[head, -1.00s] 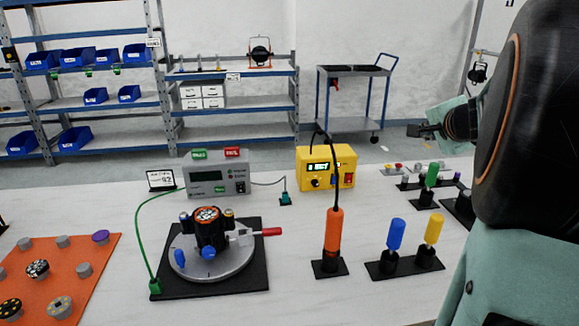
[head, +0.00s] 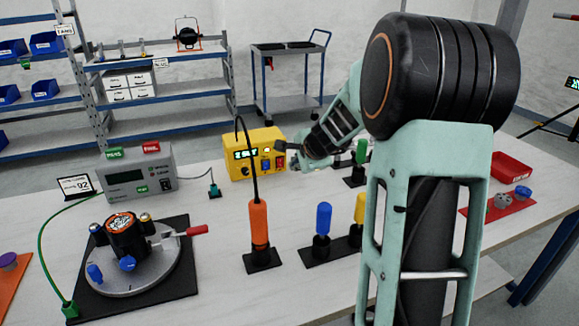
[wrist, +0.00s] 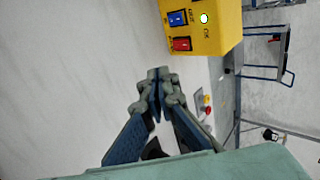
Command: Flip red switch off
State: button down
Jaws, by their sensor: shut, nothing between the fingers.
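The yellow box (head: 240,146) stands on the white table with a lit green display. On its front are a blue switch (head: 265,165) and a red switch (head: 279,163), close to my gripper (head: 284,148) in the head view. In the wrist view the yellow box (wrist: 222,30) shows at the top, with the blue switch (wrist: 177,18), the red switch (wrist: 181,44) and a lit green lamp (wrist: 204,18). My gripper (wrist: 158,74) is shut and empty, its tips a little below the red switch in the picture, apparently apart from it. Which way the switch is tipped is unclear.
An orange-handled tool (head: 259,222) with a black cable stands upright in front of the box. Blue (head: 323,218) and yellow (head: 359,207) handles stand to its right. A grey meter (head: 135,177) and a round fixture (head: 150,265) are at left.

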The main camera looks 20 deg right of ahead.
aim_at(280, 163)
jog(key=shift+a+f, duration=0.1)
jog(key=shift+a, duration=0.05)
jog(key=x, duration=0.9)
jog(key=shift+w+f, duration=0.1)
jog(key=shift+f, duration=0.1)
jog(key=w, duration=0.3)
jog(key=shift+w+a+f, duration=0.1)
jog(key=shift+f, duration=0.25)
jog(key=shift+w+f+p, duration=0.1)
jog(key=shift+w+p, duration=0.3)
jog(key=shift+w, duration=0.25)
jog(key=shift+f, duration=0.1)
